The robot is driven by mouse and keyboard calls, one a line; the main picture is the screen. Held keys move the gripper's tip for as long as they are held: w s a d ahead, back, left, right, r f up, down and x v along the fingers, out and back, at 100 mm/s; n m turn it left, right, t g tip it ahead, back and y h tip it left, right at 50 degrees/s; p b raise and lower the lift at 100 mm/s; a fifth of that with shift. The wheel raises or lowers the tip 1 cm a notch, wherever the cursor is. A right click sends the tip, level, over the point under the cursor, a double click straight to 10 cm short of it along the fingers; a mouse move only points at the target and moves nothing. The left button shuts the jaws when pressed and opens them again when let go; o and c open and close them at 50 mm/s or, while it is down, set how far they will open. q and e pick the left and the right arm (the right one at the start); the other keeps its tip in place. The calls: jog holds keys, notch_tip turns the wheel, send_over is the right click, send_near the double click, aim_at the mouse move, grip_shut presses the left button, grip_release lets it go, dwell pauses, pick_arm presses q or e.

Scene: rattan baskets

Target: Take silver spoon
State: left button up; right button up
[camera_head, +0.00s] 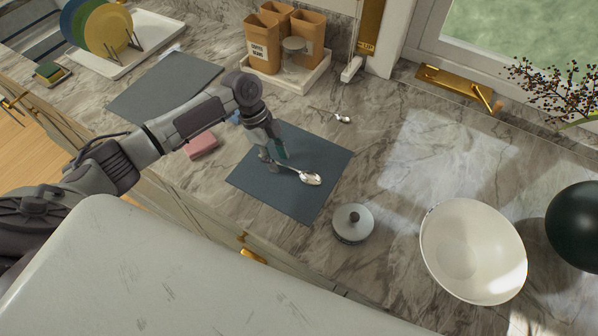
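A silver spoon (311,179) lies across the dark grey mat (307,207), with its bowl toward the right and its handle reaching left under my gripper. My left gripper (268,160) points down over the mat at the handle end of the spoon. Its fingertips are close to the handle, but I cannot tell whether they touch it or have closed on it. A second, smaller silver spoon (343,119) lies on the bare counter behind the mat. My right gripper is not in view.
A grey lidded pot (352,223) stands right of the mat, near a white bowl (472,250) and a dark round object (580,226). A pink sponge (201,145) lies left of the mat. Brown canisters (263,44) stand in a white tray behind. Counter right of the mat is partly clear.

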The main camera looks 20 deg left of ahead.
pick_arm(q)
jog(key=shift+c, duration=0.2)
grip_shut()
